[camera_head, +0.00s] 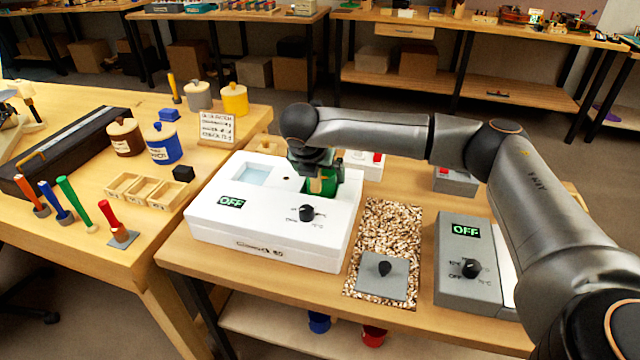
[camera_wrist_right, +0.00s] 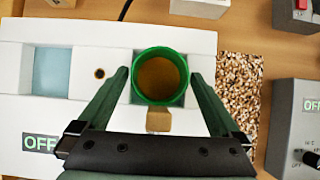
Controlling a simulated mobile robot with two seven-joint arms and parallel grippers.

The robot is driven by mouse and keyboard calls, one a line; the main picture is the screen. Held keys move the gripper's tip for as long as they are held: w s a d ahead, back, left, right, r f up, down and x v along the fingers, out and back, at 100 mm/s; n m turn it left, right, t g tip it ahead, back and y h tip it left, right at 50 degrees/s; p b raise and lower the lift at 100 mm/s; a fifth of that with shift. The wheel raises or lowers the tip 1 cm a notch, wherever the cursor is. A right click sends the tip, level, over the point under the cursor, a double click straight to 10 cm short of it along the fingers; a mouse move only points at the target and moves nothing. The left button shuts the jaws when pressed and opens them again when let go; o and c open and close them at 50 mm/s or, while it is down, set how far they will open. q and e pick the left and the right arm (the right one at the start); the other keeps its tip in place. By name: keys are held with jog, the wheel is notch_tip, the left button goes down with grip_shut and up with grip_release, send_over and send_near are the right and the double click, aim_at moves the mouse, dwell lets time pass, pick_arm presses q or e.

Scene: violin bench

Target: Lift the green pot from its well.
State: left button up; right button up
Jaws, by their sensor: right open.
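The green pot (camera_wrist_right: 160,102) sits at the right part of the white heater box (camera_wrist_right: 60,140), seen from above with brown contents inside and a tan tab (camera_wrist_right: 158,120) on its near side. In the head view the pot (camera_head: 328,187) is partly hidden by my gripper. My right gripper (camera_wrist_right: 158,76) is open, with one finger on each side of the pot. Small gaps seem to show between fingers and pot; contact is hard to tell. The white heater box (camera_head: 220,222) has a display reading OFF and a black knob (camera_head: 307,213). My left gripper is not in view.
A bed of wood chips (camera_head: 392,220) with a grey knob plate (camera_head: 383,275) lies right of the box. A grey OFF unit (camera_head: 465,240) stands farther right. Behind the box is a small white unit with a red switch (camera_head: 377,158). Jars and tools crowd the left bench.

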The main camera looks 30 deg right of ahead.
jog(key=shift+w+d+f, duration=0.1)
jog(key=shift+d+f, duration=0.05)
jog(key=shift+f, duration=0.1)
jog(key=shift+c, duration=0.4)
jog(key=c, duration=1.2)
jog(key=shift+r, duration=0.1)
